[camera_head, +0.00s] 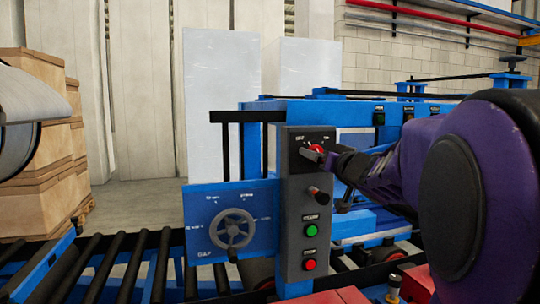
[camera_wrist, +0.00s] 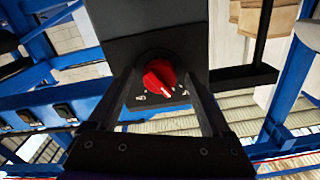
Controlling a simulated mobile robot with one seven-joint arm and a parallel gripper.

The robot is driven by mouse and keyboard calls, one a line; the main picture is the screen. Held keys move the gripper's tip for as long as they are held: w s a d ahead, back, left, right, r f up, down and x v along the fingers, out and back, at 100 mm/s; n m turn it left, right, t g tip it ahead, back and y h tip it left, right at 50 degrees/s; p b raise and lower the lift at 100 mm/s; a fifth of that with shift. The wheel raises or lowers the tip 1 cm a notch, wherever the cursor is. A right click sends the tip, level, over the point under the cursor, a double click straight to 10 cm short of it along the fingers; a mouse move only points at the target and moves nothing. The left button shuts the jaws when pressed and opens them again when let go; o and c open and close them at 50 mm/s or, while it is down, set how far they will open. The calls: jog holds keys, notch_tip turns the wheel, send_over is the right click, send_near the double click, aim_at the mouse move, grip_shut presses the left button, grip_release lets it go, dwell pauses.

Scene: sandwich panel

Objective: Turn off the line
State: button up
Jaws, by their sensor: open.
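A grey control panel (camera_head: 293,190) stands at the centre of the head view. Near its top is a red rotary knob (camera_head: 318,148), partly covered by my gripper (camera_head: 322,156). In the wrist view the red knob (camera_wrist: 158,77) sits between the two open fingers of my gripper (camera_wrist: 161,72), with a visible gap on both sides. A white mark on the knob points down and right, among labels too small to read. Below on the panel are a red-tipped lever (camera_head: 318,192), a green button (camera_head: 310,231) labelled START and a red button (camera_head: 309,265) labelled STOP.
A blue plate with a grey handwheel (camera_head: 232,228) is left of the panel. A roller conveyor (camera_head: 110,270) runs at lower left, with stacked boxes (camera_head: 38,150) behind. Blue machine frames with small buttons (camera_head: 379,118) stand behind my arm. Open floor shows at back left.

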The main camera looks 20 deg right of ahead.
jog(key=shift+w, duration=0.1)
jog(key=shift+c, duration=0.2)
grip_shut()
jog(key=shift+n+p, duration=0.5)
jog(key=shift+n, duration=1.2)
jog(key=shift+o, duration=0.2)
grip_release()
